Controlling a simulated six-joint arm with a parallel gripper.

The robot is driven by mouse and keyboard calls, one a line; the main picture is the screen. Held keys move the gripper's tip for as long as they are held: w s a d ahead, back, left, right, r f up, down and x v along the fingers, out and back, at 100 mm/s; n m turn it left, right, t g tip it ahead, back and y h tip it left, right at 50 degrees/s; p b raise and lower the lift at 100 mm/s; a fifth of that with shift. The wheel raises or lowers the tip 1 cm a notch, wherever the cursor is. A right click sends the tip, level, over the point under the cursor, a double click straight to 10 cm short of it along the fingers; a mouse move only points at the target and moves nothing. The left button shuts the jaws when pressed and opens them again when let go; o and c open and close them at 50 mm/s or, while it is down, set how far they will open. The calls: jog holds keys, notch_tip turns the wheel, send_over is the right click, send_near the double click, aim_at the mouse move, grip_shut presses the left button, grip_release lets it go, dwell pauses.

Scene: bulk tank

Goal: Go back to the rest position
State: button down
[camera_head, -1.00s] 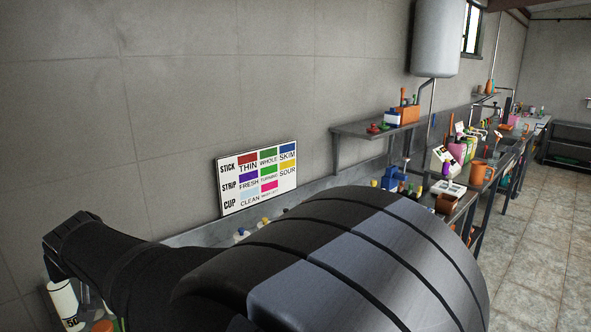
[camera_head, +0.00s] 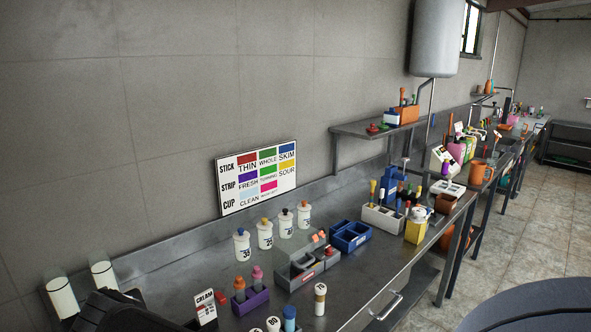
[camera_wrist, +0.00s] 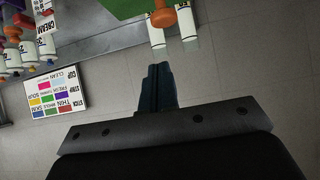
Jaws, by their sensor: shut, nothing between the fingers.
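My gripper (camera_wrist: 157,72) shows in the wrist view, its dark fingers together with nothing between them. It points past the bench toward the grey tiled wall, and no object touches the fingertips in that view. In the head view only dark parts of my arm show, at the lower left corner and the lower right edge; the fingers are not visible there. The steel bench (camera_head: 330,282) is largely uncovered in the head view.
Two white cylinders (camera_head: 104,274) stand at the bench's left end, close to my arm. Several white bottles (camera_head: 265,235), a purple holder (camera_head: 250,300), a grey holder (camera_head: 307,268) and a blue tray (camera_head: 350,236) stand on the bench. A colour chart (camera_head: 257,178) leans at the wall.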

jog(key=shift+s+d+f, duration=1)
jog(key=shift+s+f, duration=0.05)
jog(key=shift+f, duration=0.7)
jog(key=shift+s+d+f, duration=1)
jog(key=shift+d+f, duration=0.05)
jog(key=shift+f, duration=0.75)
jog(key=shift+s+d+f, duration=1)
jog(key=shift+s+f, duration=0.05)
jog(key=shift+f, duration=0.7)
jog(key=f, duration=0.1)
jog(key=s+d+f, duration=0.1)
jog(key=f, duration=0.3)
jog(key=shift+s+d, duration=0.15)
jog(key=shift+d, duration=0.05)
jog(key=shift+s+d+f, duration=0.1)
jog(key=shift+d+f, duration=0.05)
jog(key=shift+f, duration=0.05)
jog(key=shift+r, duration=0.1)
jog(key=shift+w+a+r, duration=0.3)
jog(key=shift+r, duration=0.65)
jog(key=shift+w+a+r, duration=0.25)
jog(key=shift+a+r, duration=0.05)
jog(key=shift+r, duration=0.7)
jog(key=shift+w+a+r, duration=0.3)
jog(key=shift+r, duration=0.65)
jog(key=shift+w+a+r, duration=0.1)
jog(key=shift+a+r, duration=0.05)
jog(key=shift+r, duration=0.1)
